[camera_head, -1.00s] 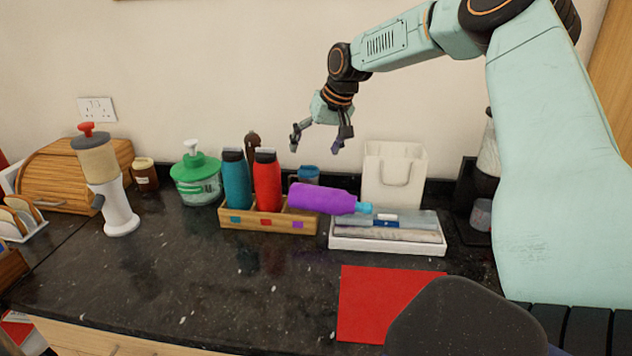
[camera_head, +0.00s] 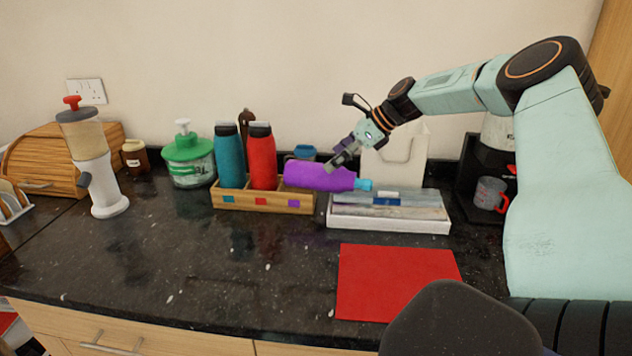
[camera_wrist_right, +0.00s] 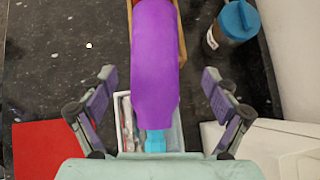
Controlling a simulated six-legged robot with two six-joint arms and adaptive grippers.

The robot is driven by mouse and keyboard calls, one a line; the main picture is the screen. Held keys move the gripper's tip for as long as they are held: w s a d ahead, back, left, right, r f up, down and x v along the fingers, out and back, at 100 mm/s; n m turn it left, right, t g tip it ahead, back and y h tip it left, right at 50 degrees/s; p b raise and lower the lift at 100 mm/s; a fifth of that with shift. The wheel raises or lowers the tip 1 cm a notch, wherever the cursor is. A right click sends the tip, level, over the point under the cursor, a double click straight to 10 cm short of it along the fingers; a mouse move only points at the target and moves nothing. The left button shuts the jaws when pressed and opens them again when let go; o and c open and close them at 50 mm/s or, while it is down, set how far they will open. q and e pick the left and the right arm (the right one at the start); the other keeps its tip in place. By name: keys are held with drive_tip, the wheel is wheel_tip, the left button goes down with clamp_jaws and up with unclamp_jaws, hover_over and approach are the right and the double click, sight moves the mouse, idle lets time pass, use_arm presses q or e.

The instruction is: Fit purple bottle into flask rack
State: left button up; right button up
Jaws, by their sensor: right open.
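The purple bottle (camera_head: 318,176) with a light blue cap lies on its side, its body end over the right part of the wooden flask rack (camera_head: 244,200) and its cap end over a white tray. The rack holds a teal bottle (camera_head: 230,160) and a red bottle (camera_head: 262,160) upright at its left. My right gripper (camera_head: 338,160) is just above the purple bottle. In the right wrist view the bottle (camera_wrist_right: 155,70) runs between the spread fingers of the open right gripper (camera_wrist_right: 160,105), not gripped. My left gripper is out of view.
The white tray (camera_head: 340,220) holds flat items beside the rack. A white bag-like holder (camera_head: 410,165) stands behind it. A red mat (camera_head: 390,280) lies in front. A green-lidded container (camera_head: 188,160) stands left of the rack. The front counter at left is clear.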

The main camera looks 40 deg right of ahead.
sight(316, 173)
drive_tip(key=shift+x, duration=1)
drive_tip(key=b+x, duration=0.1)
drive_tip(key=x, duration=0.1)
drive_tip(key=b+x, duration=0.1)
drive_tip(key=x, duration=0.1)
drive_tip(key=shift+s+a+f+b, duration=0.15)
drive_tip(key=shift+a+f+b, duration=0.15)
drive_tip(key=shift+f+b, duration=0.1)
drive_tip(key=shift+w+a+f, duration=0.1)
drive_tip(key=shift+w+f, duration=0.05)
drive_tip(key=shift+w, duration=0.2)
drive_tip(key=shift+s+r, duration=0.2)
drive_tip(key=shift+c, duration=0.3)
drive_tip(key=shift+s, duration=0.1)
drive_tip(key=shift+c, duration=0.7)
drive_tip(key=shift+w+f, duration=0.1)
drive_tip(key=shift+w, duration=0.15)
drive_tip(key=c, duration=0.6)
drive_tip(key=shift+s, duration=0.2)
drive_tip(key=c, duration=0.5)
drive_tip(key=shift+w, duration=0.15)
drive_tip(key=shift+c, duration=0.9)
